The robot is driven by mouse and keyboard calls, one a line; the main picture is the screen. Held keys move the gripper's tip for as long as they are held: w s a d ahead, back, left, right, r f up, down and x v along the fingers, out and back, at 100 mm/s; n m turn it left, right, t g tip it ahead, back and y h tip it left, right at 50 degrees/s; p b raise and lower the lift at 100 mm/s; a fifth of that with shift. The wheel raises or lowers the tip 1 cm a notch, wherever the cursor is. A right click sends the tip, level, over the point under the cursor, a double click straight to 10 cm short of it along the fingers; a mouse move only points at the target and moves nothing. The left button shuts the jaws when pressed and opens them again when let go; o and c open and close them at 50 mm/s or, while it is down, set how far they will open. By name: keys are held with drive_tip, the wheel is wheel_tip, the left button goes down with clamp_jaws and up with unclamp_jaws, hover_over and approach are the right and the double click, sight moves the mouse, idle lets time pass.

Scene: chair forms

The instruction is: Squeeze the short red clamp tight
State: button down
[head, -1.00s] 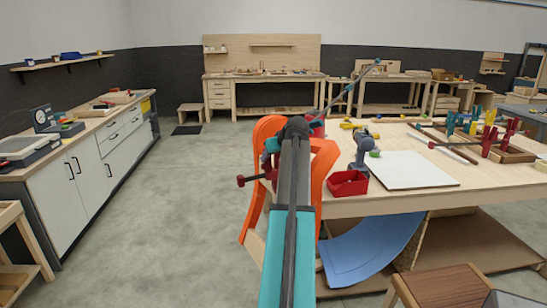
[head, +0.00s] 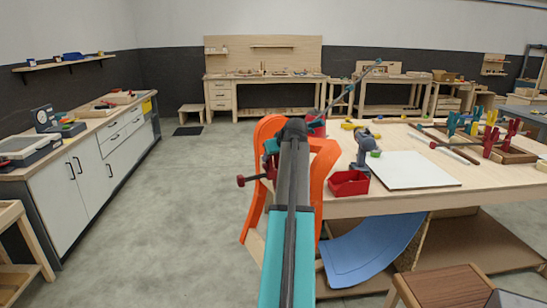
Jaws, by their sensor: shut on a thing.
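The orange chair form (head: 259,140) is a curved pair of uprights at the table's left end, partly hidden behind my arm. The short red clamp (head: 254,178) sticks out to the left of the form, with its dark red handle knob at the left end of a thin bar. My gripper (head: 268,163) is at the clamp, just left of my arm's dark front link. Only a small part of it shows, shut on the clamp. The fingertips and the clamp's far jaw are hidden.
A red bin (head: 348,184), a grey drill (head: 364,148) and a white board (head: 408,170) lie on the table. Coloured clamps (head: 490,135) stand at its right. A blue curved sheet (head: 370,252) is below. Open floor (head: 185,220) lies left, before the white cabinets (head: 90,175).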

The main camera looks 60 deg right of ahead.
drive_tip(key=shift+s+d+f, duration=0.1)
drive_tip(key=shift+s+f, duration=0.05)
drive_tip(key=shift+f, duration=0.05)
drive_tip(key=c, duration=1.2)
unclamp_jaws()
drive_tip(key=shift+d, duration=0.1)
drive_tip(key=shift+o, duration=0.2)
drive_tip(key=shift+s+d+r, duration=0.1)
drive_tip(key=shift+s+d, duration=0.05)
drive_tip(key=shift+d, duration=0.2)
drive_tip(key=shift+a, duration=0.1)
drive_tip(key=c, duration=0.9)
drive_tip(key=shift+s, duration=0.1)
clamp_jaws()
drive_tip(key=shift+a+b, duration=0.25)
drive_tip(key=shift+b, duration=0.15)
